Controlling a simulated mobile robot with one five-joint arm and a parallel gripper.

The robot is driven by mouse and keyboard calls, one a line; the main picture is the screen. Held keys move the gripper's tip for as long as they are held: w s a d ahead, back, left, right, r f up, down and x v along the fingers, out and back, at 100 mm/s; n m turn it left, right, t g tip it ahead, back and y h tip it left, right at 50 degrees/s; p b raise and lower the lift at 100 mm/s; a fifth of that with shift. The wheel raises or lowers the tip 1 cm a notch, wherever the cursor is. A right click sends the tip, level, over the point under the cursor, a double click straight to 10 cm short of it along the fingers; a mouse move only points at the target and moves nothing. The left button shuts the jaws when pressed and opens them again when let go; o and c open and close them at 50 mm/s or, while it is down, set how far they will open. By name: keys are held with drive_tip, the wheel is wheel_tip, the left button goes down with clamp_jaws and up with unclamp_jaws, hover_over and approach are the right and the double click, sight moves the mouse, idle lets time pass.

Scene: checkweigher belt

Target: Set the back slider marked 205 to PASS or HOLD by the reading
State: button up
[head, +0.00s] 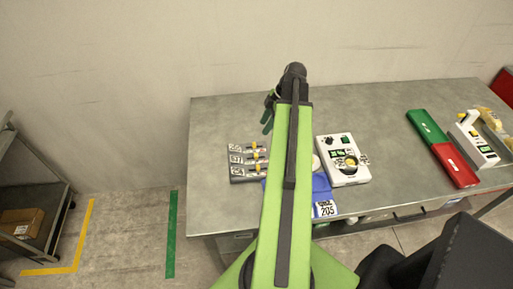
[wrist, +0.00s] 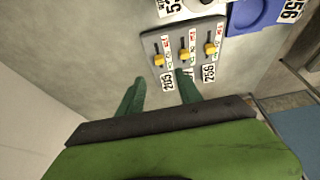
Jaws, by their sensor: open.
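The slider panel (head: 249,172) lies on the table, a grey block with three parallel sliders, yellow knobs and white number plates. In the wrist view, the plate marked 205 (wrist: 167,82) is at the left end, with its yellow knob (wrist: 159,60) just above it. The PASS and HOLD lettering is too small to read. My gripper (wrist: 160,75) is open and empty. Its green fingers are spread around the 205 plate's end, and the knob lies beyond the tips. In the head view my gripper (head: 267,114) is behind the panel. The white weighing unit (head: 343,172) has a small green display, unreadable here.
A blue tray (head: 318,187) with a number label sits in front of the weighing unit, partly hidden by my arm. A green and red strip (head: 428,128) and another white device (head: 477,145) are at the right. The table's back half (head: 370,105) is clear.

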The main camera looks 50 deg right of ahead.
sight(255, 144)
drive_tip(key=b+x, duration=0.8)
drive_tip(key=x, duration=0.2)
drive_tip(key=shift+w+a+f, duration=0.1)
drive_tip(key=shift+w+f, duration=0.05)
drive_tip(key=shift+f, duration=0.15)
drive_tip(key=shift+r, duration=0.1)
clamp_jaws()
idle(0.8)
